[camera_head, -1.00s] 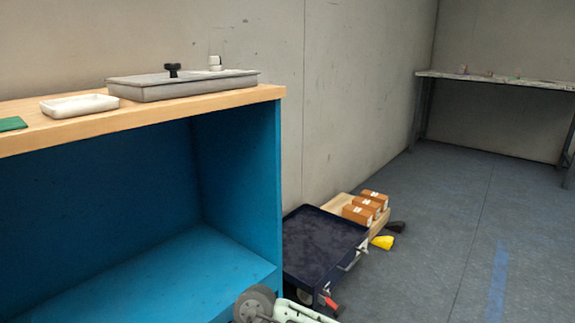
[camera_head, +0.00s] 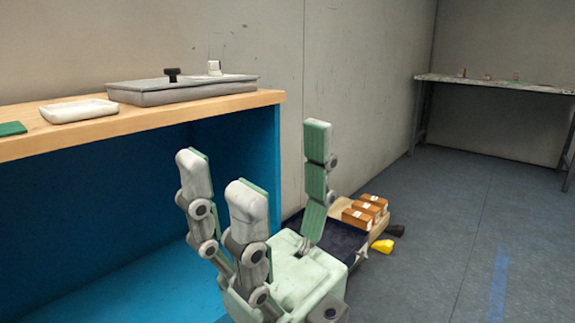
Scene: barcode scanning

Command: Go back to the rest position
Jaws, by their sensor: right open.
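My right gripper (camera_head: 272,175) stands upright in the lower middle of the head view. Its green-padded fingers are spread wide, with nothing between them. It is in front of the right end of the blue workbench and hides part of its side and of the dark cart. My left gripper is not in view.
The workbench's wooden top (camera_head: 190,110) holds a grey case (camera_head: 180,92), a white tray (camera_head: 78,111) and a green item (camera_head: 12,128). A dark cart (camera_head: 345,238) and several brown boxes (camera_head: 368,208) are behind my gripper. A table (camera_head: 500,83) stands far right; floor there is clear.

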